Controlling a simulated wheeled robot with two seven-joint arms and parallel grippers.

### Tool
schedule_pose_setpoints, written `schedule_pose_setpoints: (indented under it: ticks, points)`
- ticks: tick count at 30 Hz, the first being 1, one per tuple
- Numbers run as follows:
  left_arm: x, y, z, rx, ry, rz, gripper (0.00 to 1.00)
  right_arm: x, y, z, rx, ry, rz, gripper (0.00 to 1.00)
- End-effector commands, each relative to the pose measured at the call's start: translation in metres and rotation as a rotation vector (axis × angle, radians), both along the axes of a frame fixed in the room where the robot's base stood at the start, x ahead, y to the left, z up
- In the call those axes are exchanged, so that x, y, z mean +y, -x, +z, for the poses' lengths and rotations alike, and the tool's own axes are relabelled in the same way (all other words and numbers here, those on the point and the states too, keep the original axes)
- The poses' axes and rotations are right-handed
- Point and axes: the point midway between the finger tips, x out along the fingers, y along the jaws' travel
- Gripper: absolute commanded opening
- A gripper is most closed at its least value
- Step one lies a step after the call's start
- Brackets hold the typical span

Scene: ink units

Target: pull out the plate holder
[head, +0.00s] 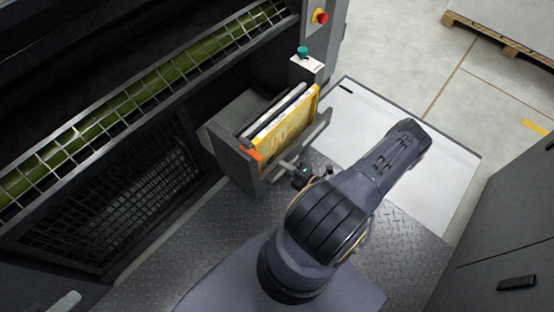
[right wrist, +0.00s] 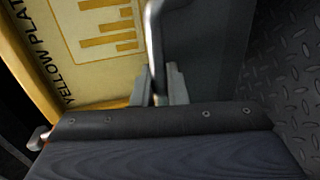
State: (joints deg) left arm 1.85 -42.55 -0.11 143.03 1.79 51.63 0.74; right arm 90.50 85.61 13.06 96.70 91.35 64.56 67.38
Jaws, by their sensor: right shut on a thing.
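The plate holder (head: 234,160) is a dark grey, drawer-like box that stands out from the machine's front. It holds several upright plates, with a yellow one (head: 288,130) nearest its front panel and an orange tab at the left end. The yellow plate's lettering shows in the right wrist view (right wrist: 88,48). My right gripper (head: 298,174) is at the holder's front, shut on its metal handle bar (right wrist: 153,40). Its fingers (right wrist: 159,88) sit on both sides of the bar. The arm hides part of the front. My left gripper is not in view.
The machine with a mesh guard (head: 120,195) and green roller fills the left. A red button (head: 320,17) and a green button (head: 303,52) are above the holder. A white panel (head: 400,140) lies right of the arm. A dark cabinet (head: 510,240) stands at the lower right.

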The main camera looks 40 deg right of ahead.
Motion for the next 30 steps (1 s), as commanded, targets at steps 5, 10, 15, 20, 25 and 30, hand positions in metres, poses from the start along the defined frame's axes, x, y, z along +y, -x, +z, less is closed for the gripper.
schedule_pose_setpoints:
  ticks: [5,10,15,20,25,30]
  points:
    - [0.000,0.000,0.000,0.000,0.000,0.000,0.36,-0.002,0.018,-0.001,0.002,0.001,0.000,0.00]
    - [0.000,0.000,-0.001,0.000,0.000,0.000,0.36,-0.002,0.025,-0.001,0.002,0.001,0.000,0.00]
    - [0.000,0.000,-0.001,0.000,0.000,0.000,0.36,-0.002,0.027,-0.001,0.001,0.001,0.001,0.00]
    - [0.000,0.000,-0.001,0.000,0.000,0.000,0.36,-0.002,0.027,-0.001,0.001,0.001,0.001,0.00]
    - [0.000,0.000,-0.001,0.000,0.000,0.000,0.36,-0.002,0.027,-0.001,0.002,0.001,0.001,0.19]
    - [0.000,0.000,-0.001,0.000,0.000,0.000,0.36,-0.002,0.027,0.000,0.001,0.001,0.000,0.29]
